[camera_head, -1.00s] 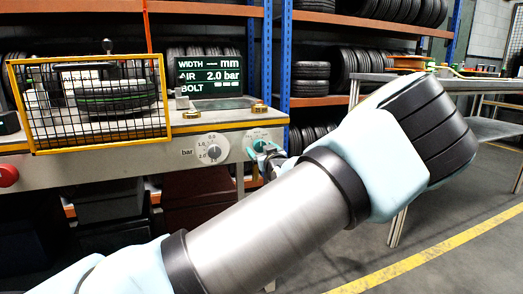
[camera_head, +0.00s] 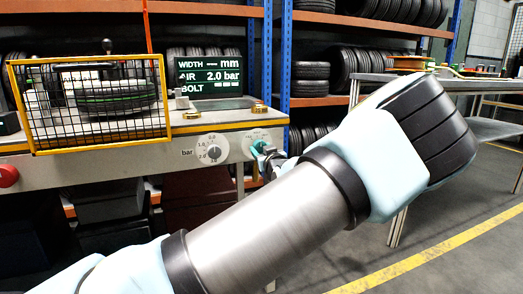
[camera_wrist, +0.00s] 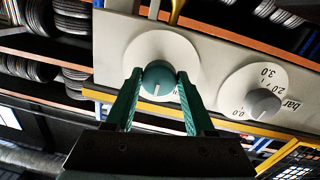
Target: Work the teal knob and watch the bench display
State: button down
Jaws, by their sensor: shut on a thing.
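The teal knob (camera_wrist: 158,79) sits on a round white dial on the bench's front panel. In the wrist view my gripper (camera_wrist: 158,84) has one teal finger on each side of the knob and is shut on it. In the head view my gripper (camera_head: 263,151) reaches the knob from the right, and the knob is mostly hidden.
A grey knob on a bar scale (camera_head: 214,151) is beside the teal knob; it also shows in the wrist view (camera_wrist: 263,104). A yellow-framed mesh guard (camera_head: 90,103) stands in front of a tyre. A red button (camera_head: 8,176) is at the panel's left.

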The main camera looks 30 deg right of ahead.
jog(key=shift+r+m+p, duration=0.1)
jog(key=shift+m+p, duration=0.2)
jog(key=shift+p, duration=0.1)
jog(key=m+p, duration=0.2)
jog(key=p, duration=0.1)
jog(key=shift+r+m, duration=0.15)
jog(key=shift+m, duration=0.25)
jog(key=m+p, duration=0.3)
jog(key=m, duration=0.2)
jog(key=shift+p, duration=0.3)
jog(key=shift+m, duration=0.3)
jog(key=shift+c, duration=1.3)
grip_release()
jog(key=shift+a, duration=0.1)
jog(key=s+a, duration=0.1)
jog(key=s, duration=0.9)
jog(key=shift+s+a, duration=0.3)
jog(key=shift+a, duration=0.05)
